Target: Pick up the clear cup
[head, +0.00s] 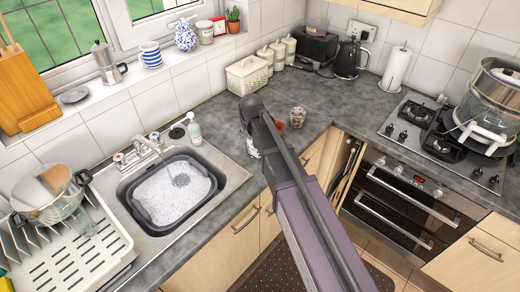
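A small see-through cup (297,117) stands upright on the grey counter, just right of my arm; it looks brownish inside. Another clear, glass-like vessel (82,224) appears at the dish rack, but its outline is faint. My arm reaches from the bottom right over the counter and bends at its far end. What seems to be part of my gripper (252,147) shows small and pale below that bend, left of the cup and apart from it. The arm hides most of it, so its fingers cannot be made out.
A small orange-red item (280,127) sits between my arm and the cup. The sink (218,178) holds a grey basin with suds. A soap bottle (194,129), cream bin (247,75), canisters (266,57), kettle (348,60) and hob (405,120) surround the counter. The counter right of the cup is clear.

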